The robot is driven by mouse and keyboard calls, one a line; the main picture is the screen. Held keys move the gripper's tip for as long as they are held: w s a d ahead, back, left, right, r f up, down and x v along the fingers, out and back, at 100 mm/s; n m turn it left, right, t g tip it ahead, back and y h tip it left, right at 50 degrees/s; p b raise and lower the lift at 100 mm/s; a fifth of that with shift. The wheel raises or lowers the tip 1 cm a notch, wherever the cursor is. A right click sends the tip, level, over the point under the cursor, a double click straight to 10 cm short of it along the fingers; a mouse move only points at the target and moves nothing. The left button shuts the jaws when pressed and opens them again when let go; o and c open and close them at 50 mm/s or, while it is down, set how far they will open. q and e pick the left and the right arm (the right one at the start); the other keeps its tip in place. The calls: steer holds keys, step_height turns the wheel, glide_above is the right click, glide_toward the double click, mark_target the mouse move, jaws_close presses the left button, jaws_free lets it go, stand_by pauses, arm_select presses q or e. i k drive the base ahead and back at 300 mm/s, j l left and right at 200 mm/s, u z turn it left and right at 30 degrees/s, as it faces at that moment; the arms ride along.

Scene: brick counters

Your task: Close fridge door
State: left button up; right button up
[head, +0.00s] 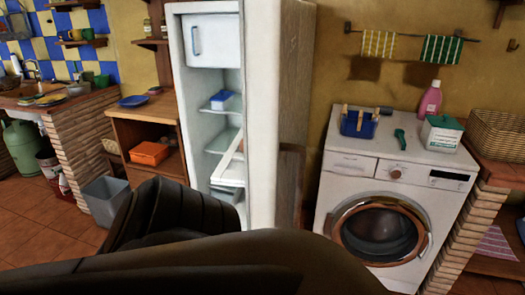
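The white fridge (182,100) stands upright at the centre of the head view, with its interior exposed. Its door (262,110) is open, swung out toward me on the right side of the opening and seen nearly edge-on. A small closed freezer compartment (213,41) is at the top inside. Dark links of my own arm cover the bottom of the view and hide the floor in front of the fridge and perhaps the door's lower end. Neither gripper's fingers show.
A washing machine (345,190) stands to the right of the fridge, with a blue basket (358,127) and a pink bottle (430,102) on top. A wooden shelf unit (145,112) and a grey bin (105,200) stand on the left. Some tiled floor (45,235) is clear at lower left.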

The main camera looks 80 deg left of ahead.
mark_target(269, 31)
steer(key=i+u, duration=0.15)
steer(key=u, duration=0.3)
steer(key=i+u, duration=0.15)
steer(key=u, duration=0.3)
steer(key=i+u, duration=0.15)
steer(key=u, duration=0.35)
steer(key=i+l+u, duration=0.1)
steer(key=u, duration=0.35)
steer(key=i+l+u, duration=0.1)
steer(key=l+u, duration=0.15)
steer(key=u, duration=0.2)
steer(key=i+l+u, duration=0.15)
steer(key=u, duration=0.15)
steer(key=i+l+u, duration=0.15)
steer(key=u, duration=0.15)
steer(key=l+u, duration=0.45)
steer(key=l, duration=0.15)
steer(key=l+u, duration=0.45)
steer(key=l, duration=0.2)
